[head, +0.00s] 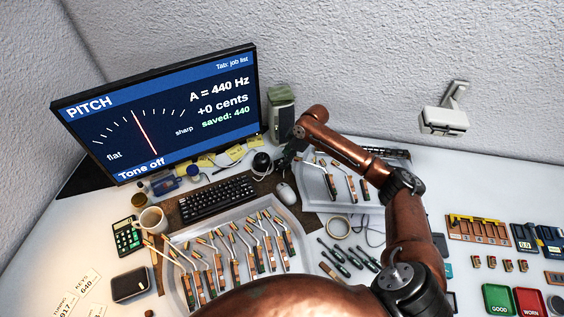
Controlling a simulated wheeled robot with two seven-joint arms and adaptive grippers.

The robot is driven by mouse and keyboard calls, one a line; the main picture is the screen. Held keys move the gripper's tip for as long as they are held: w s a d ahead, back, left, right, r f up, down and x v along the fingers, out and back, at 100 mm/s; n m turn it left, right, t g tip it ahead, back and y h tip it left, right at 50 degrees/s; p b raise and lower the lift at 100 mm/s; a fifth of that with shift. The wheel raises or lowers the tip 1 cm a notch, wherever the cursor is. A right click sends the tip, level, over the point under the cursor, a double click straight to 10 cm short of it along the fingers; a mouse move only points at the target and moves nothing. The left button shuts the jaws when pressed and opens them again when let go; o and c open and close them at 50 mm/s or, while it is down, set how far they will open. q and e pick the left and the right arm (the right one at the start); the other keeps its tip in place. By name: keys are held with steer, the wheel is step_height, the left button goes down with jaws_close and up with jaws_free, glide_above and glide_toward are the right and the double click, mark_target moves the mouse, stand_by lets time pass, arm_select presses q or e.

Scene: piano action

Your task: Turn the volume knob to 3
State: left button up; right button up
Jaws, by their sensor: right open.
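A small round black thing with a pale ring (261,161), which looks like the volume knob, stands on the desk between the keyboard and the monitor's right end. Its setting is too small to read. My right gripper (283,158) points down just to the right of it, apart from it as far as I can tell. Its fingers are small and dark, open, with nothing seen between them. The monitor (160,115) shows a PITCH page with "Tone off", "A = 440 Hz" and "+0 cents". My left gripper is not in view.
A green-grey box (281,105) stands behind my right gripper. The keyboard (216,198) and mouse (286,192) lie in front. Trays of piano parts (180,240), a mug (152,219) and a calculator (126,236) crowd the desk. A wall-mounted fixture (443,120) is at right.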

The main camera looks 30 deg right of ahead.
steer(key=shift+x, duration=1.55)
steer(key=c, duration=1.1)
